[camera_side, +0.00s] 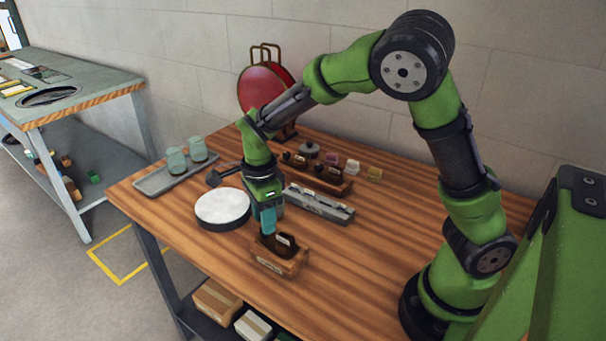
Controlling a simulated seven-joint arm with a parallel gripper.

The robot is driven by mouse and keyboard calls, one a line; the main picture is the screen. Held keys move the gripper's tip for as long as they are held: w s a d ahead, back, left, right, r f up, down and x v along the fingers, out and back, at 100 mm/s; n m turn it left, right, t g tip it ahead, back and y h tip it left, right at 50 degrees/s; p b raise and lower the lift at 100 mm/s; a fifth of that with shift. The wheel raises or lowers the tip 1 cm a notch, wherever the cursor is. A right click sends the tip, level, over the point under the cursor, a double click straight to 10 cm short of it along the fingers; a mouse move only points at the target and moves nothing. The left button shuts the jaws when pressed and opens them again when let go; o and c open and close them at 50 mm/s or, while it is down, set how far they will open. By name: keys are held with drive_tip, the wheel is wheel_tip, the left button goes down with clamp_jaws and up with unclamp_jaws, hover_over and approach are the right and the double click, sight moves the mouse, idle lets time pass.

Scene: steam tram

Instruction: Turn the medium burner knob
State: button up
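No burner knob can be singled out as the medium one, since the labels are too small to read. A small wooden block (270,265) with a label plate on its front stands near the table's front edge. A dark knob-like piece (286,246) with a pale label sits on top of it. My gripper (266,234) points down right over this block, its fingertips at or just behind the dark piece. Whether they touch or hold it cannot be told. A longer wooden block (330,184) with dark knob-like pieces and pale labels stands farther back.
A white-topped round disc (222,207) lies left of my gripper. A grey bar-shaped fixture (320,205) lies to its right. A tray (160,185) with two glasses is at the far left, a red round object (258,88) at the back. The table's right front is clear.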

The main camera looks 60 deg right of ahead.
drive_tip(key=shift+f, duration=1.15)
clamp_jaws()
